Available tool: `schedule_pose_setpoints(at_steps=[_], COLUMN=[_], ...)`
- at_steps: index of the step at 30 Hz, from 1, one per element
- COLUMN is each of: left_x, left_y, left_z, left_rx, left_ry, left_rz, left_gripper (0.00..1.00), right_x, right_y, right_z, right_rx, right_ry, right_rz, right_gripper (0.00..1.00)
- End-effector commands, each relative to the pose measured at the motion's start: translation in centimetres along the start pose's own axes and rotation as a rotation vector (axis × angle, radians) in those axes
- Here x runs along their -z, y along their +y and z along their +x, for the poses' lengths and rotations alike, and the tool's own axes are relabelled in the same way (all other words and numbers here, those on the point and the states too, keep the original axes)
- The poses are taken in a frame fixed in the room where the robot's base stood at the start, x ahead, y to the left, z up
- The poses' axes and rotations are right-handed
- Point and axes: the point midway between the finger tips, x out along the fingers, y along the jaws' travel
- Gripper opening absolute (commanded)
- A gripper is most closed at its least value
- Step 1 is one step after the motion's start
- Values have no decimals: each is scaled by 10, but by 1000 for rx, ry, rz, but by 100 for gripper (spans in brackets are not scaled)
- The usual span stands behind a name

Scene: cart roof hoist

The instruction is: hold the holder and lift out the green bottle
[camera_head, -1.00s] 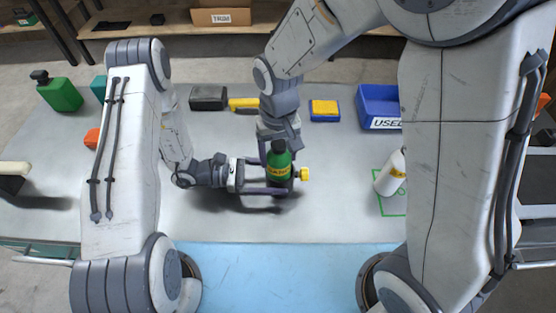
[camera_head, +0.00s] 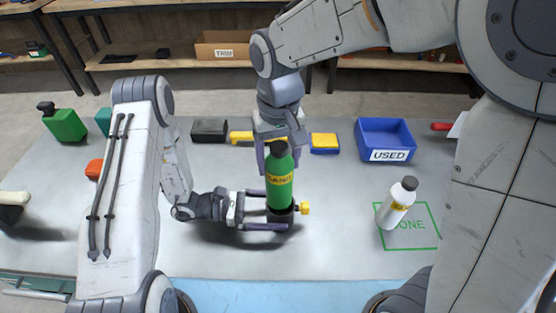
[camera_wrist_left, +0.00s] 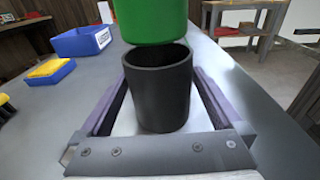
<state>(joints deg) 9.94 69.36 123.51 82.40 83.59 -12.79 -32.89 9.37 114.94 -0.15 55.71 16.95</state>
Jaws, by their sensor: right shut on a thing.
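The green bottle (camera_head: 279,186), with a dark cap and yellow label, hangs upright in my right gripper (camera_head: 279,154), which is shut on its upper part. The black holder (camera_head: 281,217), with a yellow knob on its right side, stands on the table under the bottle. In the left wrist view the bottle's bottom (camera_wrist_left: 152,22) is above the rim of the holder (camera_wrist_left: 160,95), and the holder's inside shows. My left gripper (camera_head: 279,210) is low, with one finger on each side of the holder. Gaps show between the fingers and the holder's wall in the left wrist view.
A white bottle (camera_head: 397,204) stands at the green DONE square (camera_head: 425,243) on the right. A blue USED bin (camera_head: 386,137), a blue-yellow box (camera_head: 324,143) and a dark box (camera_head: 209,130) are behind. A green canister (camera_head: 66,125) is at far left.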

Motion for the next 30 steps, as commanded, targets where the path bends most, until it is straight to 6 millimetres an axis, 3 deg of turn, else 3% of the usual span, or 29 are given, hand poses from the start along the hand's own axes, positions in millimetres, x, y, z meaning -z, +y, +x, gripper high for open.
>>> schedule_pose_setpoints(at_steps=[7,30], left_x=[-1,-12], left_y=[1,0], left_z=[-5,-78], left_rx=[-2,-2], left_ry=[0,0], left_rz=[0,0], left_gripper=[100,100], right_x=[0,0], right_y=[0,0], right_z=[-1,-15], right_rx=[0,0], right_ry=[0,0], right_rz=[0,0], right_gripper=[0,0])
